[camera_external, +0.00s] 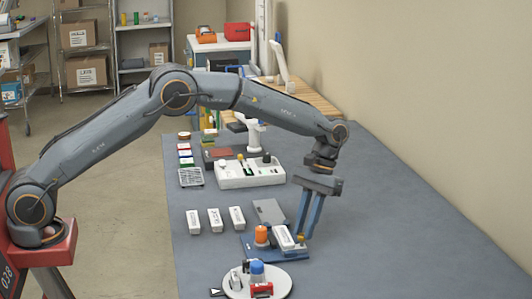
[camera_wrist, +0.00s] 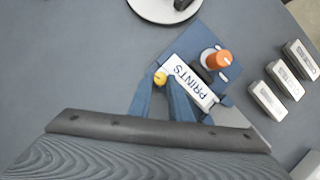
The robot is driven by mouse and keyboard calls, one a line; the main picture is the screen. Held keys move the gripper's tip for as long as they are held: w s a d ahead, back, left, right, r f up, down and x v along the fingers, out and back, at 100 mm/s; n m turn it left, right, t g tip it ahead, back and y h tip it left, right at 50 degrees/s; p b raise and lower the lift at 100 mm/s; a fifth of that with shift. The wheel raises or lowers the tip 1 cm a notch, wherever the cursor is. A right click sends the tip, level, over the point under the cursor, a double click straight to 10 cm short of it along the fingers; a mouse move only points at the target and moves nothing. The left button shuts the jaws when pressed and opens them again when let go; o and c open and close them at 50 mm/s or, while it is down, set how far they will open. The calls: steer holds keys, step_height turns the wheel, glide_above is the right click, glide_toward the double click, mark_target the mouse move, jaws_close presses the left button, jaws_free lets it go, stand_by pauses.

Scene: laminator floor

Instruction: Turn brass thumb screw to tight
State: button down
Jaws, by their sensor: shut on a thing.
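The brass thumb screw (camera_wrist: 160,77) is a small yellow knob at the edge of a blue fixture, beside a white block labelled PRINTS (camera_wrist: 195,85). In the external view the screw (camera_external: 300,239) shows at the right end of the fixture (camera_external: 262,252). My gripper (camera_wrist: 161,83) points down with its two blue fingers shut on the screw. In the external view my gripper (camera_external: 303,232) reaches down to the fixture from above. The fingers partly hide the screw, and its tightness cannot be told.
An orange knob (camera_external: 261,234) stands on the fixture, left of the white block. A round white tray (camera_external: 280,285) with blue and red items lies in front. Several white blocks (camera_external: 215,219) stand to the left, and a white tray (camera_external: 240,181) behind. The table is clear to the right.

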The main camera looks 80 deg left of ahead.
steer(key=shift+d+m+y+b, duration=0.1)
steer(key=shift+m+y+b, duration=0.25)
steer(key=shift+m, duration=0.45)
steer(key=c, duration=1.6)
jaws_free()
steer(key=shift+c, duration=0.2)
steer(key=shift+w, duration=0.1)
steer(key=b+v, duration=0.2)
steer(key=v, duration=0.5)
steer(key=shift+w+r, duration=0.15)
steer(key=shift+r, duration=0.2)
